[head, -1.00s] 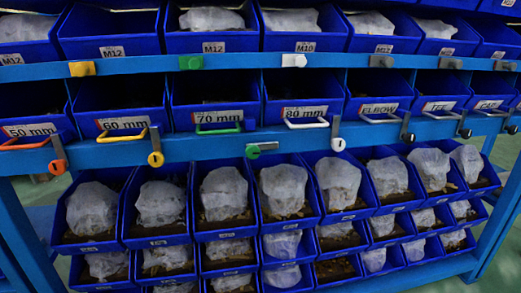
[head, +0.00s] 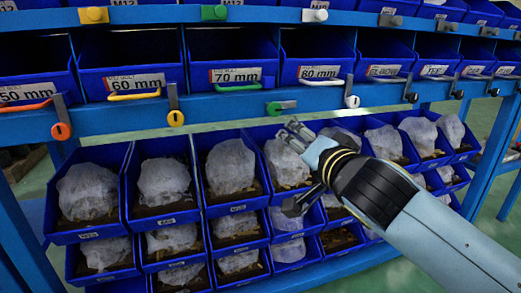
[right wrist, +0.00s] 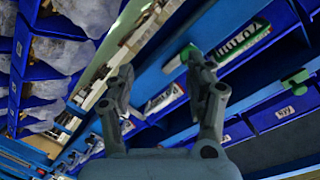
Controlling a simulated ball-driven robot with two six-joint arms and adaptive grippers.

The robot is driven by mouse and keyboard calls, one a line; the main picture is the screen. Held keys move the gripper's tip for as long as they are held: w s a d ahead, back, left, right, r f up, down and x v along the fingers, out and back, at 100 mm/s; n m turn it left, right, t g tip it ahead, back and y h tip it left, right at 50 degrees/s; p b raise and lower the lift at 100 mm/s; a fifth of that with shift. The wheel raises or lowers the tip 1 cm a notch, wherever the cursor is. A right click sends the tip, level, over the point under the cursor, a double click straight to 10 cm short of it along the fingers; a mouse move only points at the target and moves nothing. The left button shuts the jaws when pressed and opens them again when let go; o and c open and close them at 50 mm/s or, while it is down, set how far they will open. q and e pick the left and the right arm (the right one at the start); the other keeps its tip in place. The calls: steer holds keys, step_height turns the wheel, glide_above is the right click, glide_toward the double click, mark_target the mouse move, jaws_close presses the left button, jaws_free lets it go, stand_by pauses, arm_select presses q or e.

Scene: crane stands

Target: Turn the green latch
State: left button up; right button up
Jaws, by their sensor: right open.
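The green latch (head: 280,107) is on the blue rail below the 70 mm bin. Its metal plate lies level, with the green knob at the left end. My right gripper (head: 289,167) is open and empty, below the latch and in front of the lower bins, apart from the latch. In the right wrist view the two open fingers (right wrist: 158,82) are spread before the rail. A green piece beside one finger there may be the latch or the bin handle; I cannot tell which. My left gripper is not in view.
An orange latch (head: 61,130), a yellow latch (head: 175,117) and a white latch (head: 352,101) hang upright on the same rail. A green handle (head: 236,87) is on the 70 mm bin. Lower bins hold bagged parts (head: 231,166). Open floor shows at the right.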

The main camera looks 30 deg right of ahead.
mark_target(275, 111)
arm_select(q)
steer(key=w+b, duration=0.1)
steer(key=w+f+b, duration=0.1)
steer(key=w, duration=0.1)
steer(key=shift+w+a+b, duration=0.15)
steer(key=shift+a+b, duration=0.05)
steer(key=shift+b, duration=0.15)
arm_select(e)
steer(key=shift+n+t, duration=0.3)
steer(key=shift+t, duration=0.4)
steer(key=w+r, duration=0.1)
steer(key=w, duration=0.2)
steer(key=w+r, duration=0.1)
steer(key=w, duration=0.3)
steer(key=w+d+r, duration=0.1)
steer(key=w, duration=0.2)
steer(key=shift+w+d+r, duration=0.1)
steer(key=shift+w+r, duration=0.25)
steer(key=shift+r, duration=0.05)
steer(key=shift+c, duration=0.4)
